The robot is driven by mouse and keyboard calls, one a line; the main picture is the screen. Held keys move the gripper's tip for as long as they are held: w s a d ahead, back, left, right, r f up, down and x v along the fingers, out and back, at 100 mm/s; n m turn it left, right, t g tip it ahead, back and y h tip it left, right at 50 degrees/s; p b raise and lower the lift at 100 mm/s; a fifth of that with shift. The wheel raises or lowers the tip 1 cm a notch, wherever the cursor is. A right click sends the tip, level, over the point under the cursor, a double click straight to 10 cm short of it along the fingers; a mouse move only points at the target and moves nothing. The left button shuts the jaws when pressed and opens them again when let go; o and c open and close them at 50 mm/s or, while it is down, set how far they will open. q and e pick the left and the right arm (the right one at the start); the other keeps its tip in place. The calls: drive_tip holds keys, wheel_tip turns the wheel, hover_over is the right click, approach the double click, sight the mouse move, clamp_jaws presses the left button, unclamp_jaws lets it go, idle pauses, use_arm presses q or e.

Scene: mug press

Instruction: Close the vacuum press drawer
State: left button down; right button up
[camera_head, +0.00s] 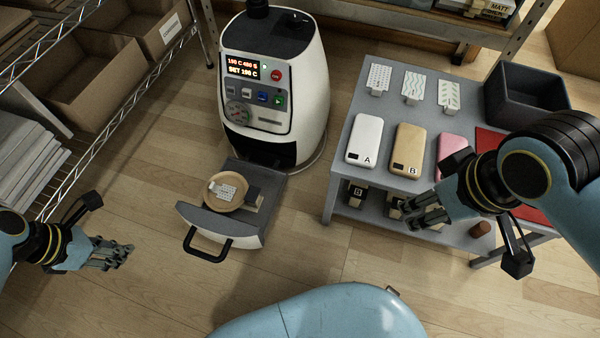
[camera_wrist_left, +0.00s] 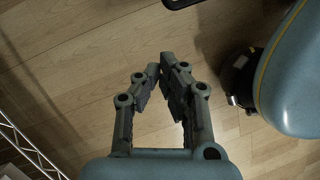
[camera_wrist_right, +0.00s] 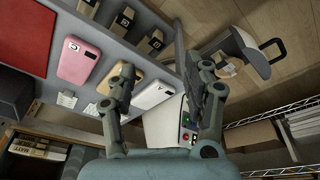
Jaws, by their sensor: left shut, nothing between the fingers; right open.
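The vacuum press (camera_head: 275,85) is a white and dark machine with a lit display, standing on the floor at the back. Its grey drawer (camera_head: 263,221) is pulled out toward me, with a black handle (camera_head: 207,245) on its front. A round tan piece (camera_head: 229,207) with a small white patterned tile (camera_head: 223,190) lies in the drawer. My left gripper (camera_head: 128,255) is shut and empty, left of the handle and apart from it. My right gripper (camera_head: 416,210) is open and empty by the table's front edge. The drawer also shows in the right wrist view (camera_wrist_right: 245,50).
A grey table (camera_head: 348,107) on the right holds white, tan and pink phone cases, patterned tiles and a dark bin (camera_head: 525,95). A wire shelf (camera_head: 75,165) with cardboard boxes stands at left. The floor before the drawer is clear.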

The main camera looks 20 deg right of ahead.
use_arm(q)
drive_tip(key=w+f+t+b, duration=0.1)
drive_tip(key=w+f+b, duration=0.15)
drive_tip(key=w, duration=0.45)
use_arm(e)
wheel_tip(320, 180, down, 10)
drive_tip(key=a+t+b, duration=0.1)
drive_tip(key=t+b, duration=0.7)
drive_tip(key=b, duration=0.1)
use_arm(q)
drive_tip(key=w+d+f, duration=0.3)
drive_tip(key=d+f, duration=0.3)
drive_tip(key=f, duration=0.2)
drive_tip(key=shift+w, duration=0.4)
use_arm(e)
drive_tip(key=w+r+t+y, duration=0.1)
drive_tip(key=w+r+t, duration=0.2)
drive_tip(key=w+r, duration=0.1)
drive_tip(key=shift+w+a+r+n, duration=0.15)
drive_tip(key=shift+a+r+n, duration=0.25)
use_arm(q)
drive_tip(key=shift+d, duration=0.15)
